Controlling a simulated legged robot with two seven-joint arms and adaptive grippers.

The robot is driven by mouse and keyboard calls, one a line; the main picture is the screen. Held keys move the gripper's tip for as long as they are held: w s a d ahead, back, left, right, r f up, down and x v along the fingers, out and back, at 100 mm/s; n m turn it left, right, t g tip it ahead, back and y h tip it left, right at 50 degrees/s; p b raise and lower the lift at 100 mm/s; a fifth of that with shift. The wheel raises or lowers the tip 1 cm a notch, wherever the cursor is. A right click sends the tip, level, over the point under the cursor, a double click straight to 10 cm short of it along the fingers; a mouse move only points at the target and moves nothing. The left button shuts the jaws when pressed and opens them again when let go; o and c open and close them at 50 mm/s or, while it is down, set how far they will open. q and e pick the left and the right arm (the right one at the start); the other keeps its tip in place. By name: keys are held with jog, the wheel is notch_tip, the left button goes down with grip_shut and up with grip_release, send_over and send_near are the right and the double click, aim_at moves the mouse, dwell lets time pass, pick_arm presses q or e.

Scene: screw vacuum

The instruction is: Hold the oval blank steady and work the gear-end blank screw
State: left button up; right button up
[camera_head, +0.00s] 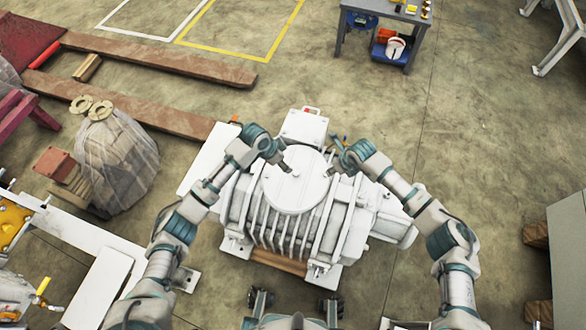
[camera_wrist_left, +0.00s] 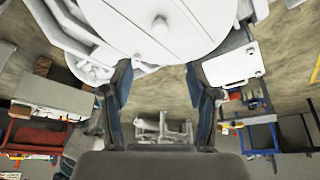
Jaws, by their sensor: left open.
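The white vacuum pump (camera_head: 335,222) with ribbed sides stands in front of me. A round white cover (camera_head: 297,190), which may be the oval blank, lies on its top; the left wrist view shows a white plate with a bolt head (camera_wrist_left: 160,24). My left gripper (camera_head: 284,164) is at the cover's upper left edge; in the left wrist view its fingers (camera_wrist_left: 158,78) are spread with nothing between them. My right gripper (camera_head: 337,157) is near the cover's upper right edge, its fingers too small to read. I cannot pick out the gear-end blank screw.
A wrapped bundle (camera_head: 118,160) and wooden beams (camera_head: 150,62) lie to the left. A small workbench (camera_head: 385,12) with a bucket stands at the back. White frame parts (camera_head: 95,240) are at lower left. The floor right of the pump is mostly clear.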

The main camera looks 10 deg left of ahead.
aim_at(296, 172)
pick_arm(q)
jog(key=x, duration=1.2)
jog(key=shift+w, duration=0.1)
jog(key=shift+x, duration=0.85)
grip_shut()
pick_arm(e)
jog(key=shift+o, duration=0.2)
